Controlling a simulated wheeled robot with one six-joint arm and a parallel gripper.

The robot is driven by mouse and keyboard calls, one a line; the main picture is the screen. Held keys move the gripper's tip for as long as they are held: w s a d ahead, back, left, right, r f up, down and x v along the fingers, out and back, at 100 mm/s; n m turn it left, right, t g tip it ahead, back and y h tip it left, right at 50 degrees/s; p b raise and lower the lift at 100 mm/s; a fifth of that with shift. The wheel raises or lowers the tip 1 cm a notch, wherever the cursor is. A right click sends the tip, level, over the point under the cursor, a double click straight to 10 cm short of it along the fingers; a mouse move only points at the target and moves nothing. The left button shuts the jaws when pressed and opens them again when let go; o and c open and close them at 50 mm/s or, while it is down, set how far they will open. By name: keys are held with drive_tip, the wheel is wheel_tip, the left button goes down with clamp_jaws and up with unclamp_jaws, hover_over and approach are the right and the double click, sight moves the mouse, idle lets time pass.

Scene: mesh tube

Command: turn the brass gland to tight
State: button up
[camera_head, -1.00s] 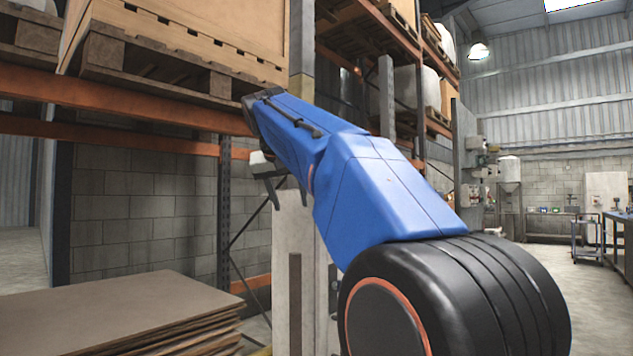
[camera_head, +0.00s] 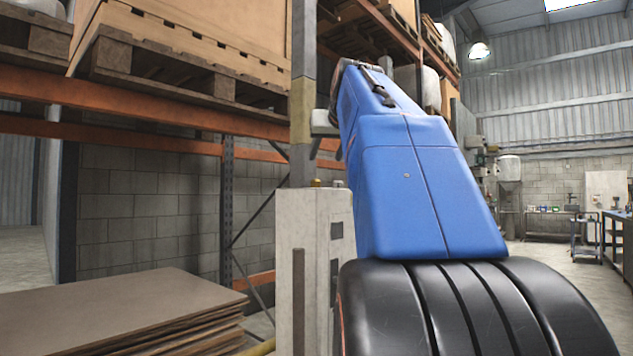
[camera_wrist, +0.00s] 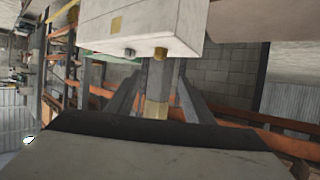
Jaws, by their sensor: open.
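The brass gland (camera_head: 315,183) is a small gold-coloured fitting on top of a pale grey cabinet (camera_head: 290,225) in the head view. In the wrist view the brass gland (camera_wrist: 160,53) sticks out of the cabinet's face, with the picture turned over. A grey fitting (camera_wrist: 129,52) sits beside it. My gripper (camera_head: 314,152) is above the cabinet, partly hidden behind my blue arm. In the wrist view my gripper (camera_wrist: 158,78) shows two dark fingers spread apart, with the gland near the gap between them. The gripper is open, empty, and apart from the gland.
A post with a yellow band (camera_head: 302,105) stands close behind the cabinet. Orange rack beams (camera_head: 110,132) and a loaded pallet (camera_head: 170,75) are above left. A stack of brown sheets (camera_head: 120,310) lies at the lower left. Floor is free at the right.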

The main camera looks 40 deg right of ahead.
sight(316, 180)
drive_tip(key=x, duration=1.7)
drive_tip(key=shift+w+d+r, duration=0.1)
drive_tip(key=shift+d+r, duration=0.05)
drive_tip(key=shift+d, duration=0.1)
drive_tip(key=shift+c, duration=0.5)
drive_tip(key=c, duration=0.9)
